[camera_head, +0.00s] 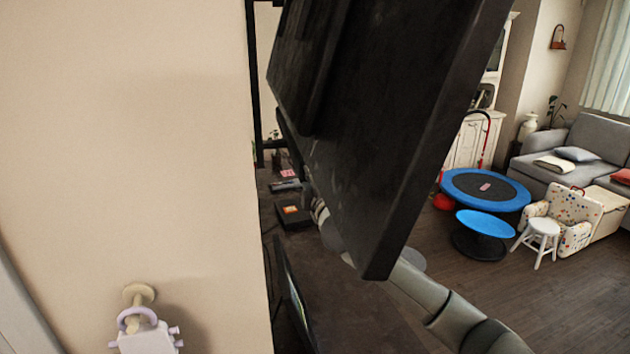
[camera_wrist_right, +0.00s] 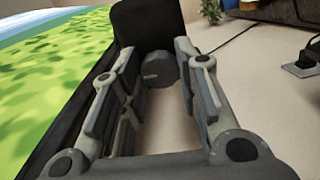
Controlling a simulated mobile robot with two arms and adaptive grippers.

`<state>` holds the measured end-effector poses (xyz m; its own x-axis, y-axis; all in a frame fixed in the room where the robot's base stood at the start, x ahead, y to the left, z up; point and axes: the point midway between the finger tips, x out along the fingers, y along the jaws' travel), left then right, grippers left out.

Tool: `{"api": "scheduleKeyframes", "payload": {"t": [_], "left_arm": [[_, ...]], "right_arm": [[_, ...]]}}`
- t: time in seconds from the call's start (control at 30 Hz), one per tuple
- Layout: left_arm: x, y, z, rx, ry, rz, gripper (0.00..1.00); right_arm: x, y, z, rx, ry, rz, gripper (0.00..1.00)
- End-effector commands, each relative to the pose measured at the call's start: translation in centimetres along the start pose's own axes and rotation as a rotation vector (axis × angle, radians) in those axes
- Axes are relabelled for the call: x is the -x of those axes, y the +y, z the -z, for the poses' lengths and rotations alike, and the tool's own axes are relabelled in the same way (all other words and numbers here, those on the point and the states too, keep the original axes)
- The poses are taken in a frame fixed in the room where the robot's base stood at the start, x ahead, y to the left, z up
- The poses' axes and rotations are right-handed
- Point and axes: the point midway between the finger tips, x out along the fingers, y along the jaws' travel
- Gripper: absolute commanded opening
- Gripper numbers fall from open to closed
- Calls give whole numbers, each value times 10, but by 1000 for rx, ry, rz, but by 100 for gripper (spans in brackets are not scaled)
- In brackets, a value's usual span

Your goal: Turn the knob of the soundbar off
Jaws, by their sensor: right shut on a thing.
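A dark round knob (camera_wrist_right: 160,72) shows in the right wrist view, between the two fingers of my right gripper (camera_wrist_right: 157,54). The fingers are shut on it, one on each side. A dark upright body (camera_wrist_right: 147,22) stands right behind the knob; I cannot tell whether it is the soundbar. In the head view my right arm comes in from the lower right and passes behind a large dark panel (camera_head: 385,120). Only part of my right gripper (camera_head: 318,207) shows at the panel's left edge, and the knob is hidden there. My left gripper is not in view.
A screen with a green picture (camera_wrist_right: 55,70) is close on the left in the wrist view. A beige wall (camera_head: 130,150) fills the left of the head view, with a lilac item (camera_head: 148,338) hanging on it. A small black box (camera_head: 292,216) lies on the dark surface.

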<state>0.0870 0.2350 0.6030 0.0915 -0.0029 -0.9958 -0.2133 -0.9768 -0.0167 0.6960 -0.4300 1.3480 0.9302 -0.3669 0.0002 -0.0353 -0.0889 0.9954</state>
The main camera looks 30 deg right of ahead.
Motion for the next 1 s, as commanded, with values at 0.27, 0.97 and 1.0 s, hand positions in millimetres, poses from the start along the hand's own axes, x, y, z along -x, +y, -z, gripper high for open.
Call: {"api": "scheduleKeyframes", "payload": {"t": [0.27, 0.97, 1.0], "left_arm": [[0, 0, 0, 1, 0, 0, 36], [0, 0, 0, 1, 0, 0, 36], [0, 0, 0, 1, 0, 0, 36]], "right_arm": [[0, -1, 0, 93, 1, 3, 6], [0, -2, 0, 112, 0, 3, 52], [0, -1, 0, 112, 0, 3, 52]]}}
